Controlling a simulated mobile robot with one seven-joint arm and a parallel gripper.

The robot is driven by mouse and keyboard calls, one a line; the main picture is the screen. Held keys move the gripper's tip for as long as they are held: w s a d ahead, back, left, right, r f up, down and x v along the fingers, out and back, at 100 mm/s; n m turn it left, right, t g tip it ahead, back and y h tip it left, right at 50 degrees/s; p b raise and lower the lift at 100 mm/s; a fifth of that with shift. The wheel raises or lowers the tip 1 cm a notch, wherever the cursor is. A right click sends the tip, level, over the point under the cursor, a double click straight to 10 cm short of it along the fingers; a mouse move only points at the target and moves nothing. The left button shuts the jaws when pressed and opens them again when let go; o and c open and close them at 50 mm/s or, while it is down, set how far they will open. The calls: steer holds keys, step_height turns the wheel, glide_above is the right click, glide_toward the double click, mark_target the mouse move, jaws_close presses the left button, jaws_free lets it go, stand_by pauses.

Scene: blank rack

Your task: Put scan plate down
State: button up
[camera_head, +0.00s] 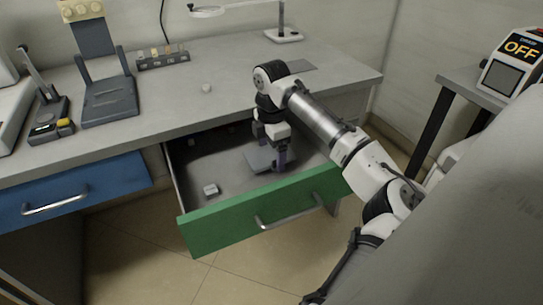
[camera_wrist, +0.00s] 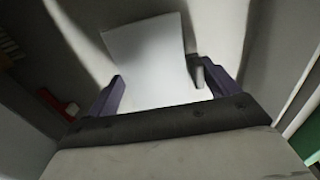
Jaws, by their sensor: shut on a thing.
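The scan plate (camera_head: 258,159) is a flat grey plate inside the open green-fronted drawer (camera_head: 262,212). My gripper (camera_head: 280,158) reaches down into the drawer and is shut on the plate. In the wrist view the plate (camera_wrist: 147,48) is pale and stretches away from between the two dark purple fingers of my gripper (camera_wrist: 160,75). A small grey upright piece stands beside the right finger; I cannot tell if it belongs to the plate. Whether the plate touches the drawer floor is not clear.
A small white block (camera_head: 211,190) lies in the drawer, left of the plate. The bench top (camera_head: 215,75) above holds a dark stand (camera_head: 108,98), a small rack (camera_head: 163,59) and a round white item (camera_head: 206,88). A shut blue drawer (camera_head: 75,190) is at left.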

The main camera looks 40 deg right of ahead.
mark_target(272, 156)
step_height(272, 156, down, 2)
steer(key=o, duration=0.9)
steer(key=shift+c, duration=0.2)
step_height(272, 156, up, 12)
steer(key=p, duration=0.1)
